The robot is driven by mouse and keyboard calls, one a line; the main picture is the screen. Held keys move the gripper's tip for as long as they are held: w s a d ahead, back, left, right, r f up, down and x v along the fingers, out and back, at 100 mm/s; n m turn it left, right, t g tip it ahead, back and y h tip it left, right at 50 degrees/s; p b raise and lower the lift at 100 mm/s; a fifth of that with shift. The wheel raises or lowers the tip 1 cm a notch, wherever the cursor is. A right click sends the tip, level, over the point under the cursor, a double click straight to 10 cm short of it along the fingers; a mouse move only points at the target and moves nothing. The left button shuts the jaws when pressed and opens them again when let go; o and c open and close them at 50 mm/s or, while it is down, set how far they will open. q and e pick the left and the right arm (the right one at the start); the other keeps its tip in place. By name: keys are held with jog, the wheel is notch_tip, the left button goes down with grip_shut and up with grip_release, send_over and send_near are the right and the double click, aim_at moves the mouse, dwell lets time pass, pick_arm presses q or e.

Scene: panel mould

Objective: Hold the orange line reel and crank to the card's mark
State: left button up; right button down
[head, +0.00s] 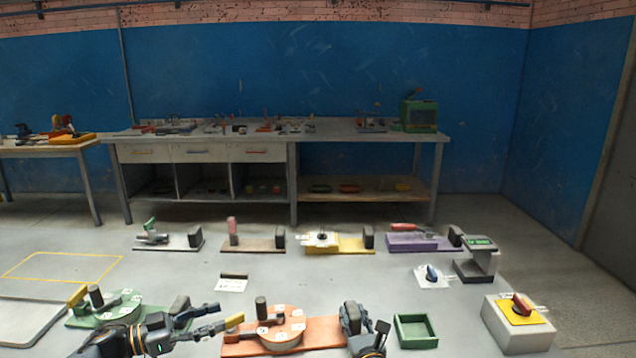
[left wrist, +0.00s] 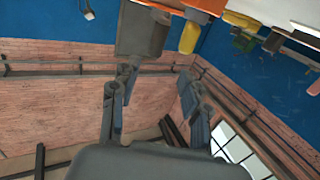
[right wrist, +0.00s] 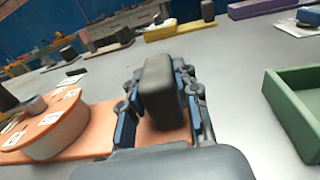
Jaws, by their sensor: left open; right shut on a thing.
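The orange line reel (head: 294,317) sits on an orange base near the front of the table, with white marks on its top and a dark upright post (head: 261,308). My right gripper (head: 354,316) is shut on the dark block (right wrist: 161,92) at the base's right end. A white card (head: 231,286) lies behind the reel; its mark is too small to read.
A green reel (head: 111,305) stands at left, partly behind my left arm. A green tray (head: 416,330) and a box with a yellow plate and red knob (head: 519,338) are at right. Several other fixtures line the table's back.

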pick_arm(q)
jog(key=w+d+r+n+t+y, duration=0.35)
jog(key=w+d+r+t, duration=0.2)
jog(key=w+r, duration=0.4)
jog(key=s+d+f+n+t+y, duration=0.2)
jog(key=d+f+t+y, duration=0.15)
jog(key=d, duration=0.65)
jog(key=n+y, duration=0.9)
jog(key=y, duration=0.3)
send_near(261, 308)
jog(key=shift+t, duration=0.3)
jog(key=w, duration=0.3)
jog(key=w+a, duration=0.1)
jog(key=w, duration=0.3)
jog(key=w+a, duration=0.1)
jog(key=w, duration=0.3)
jog(key=shift+w+f, duration=0.1)
jog(key=shift+f, duration=0.1)
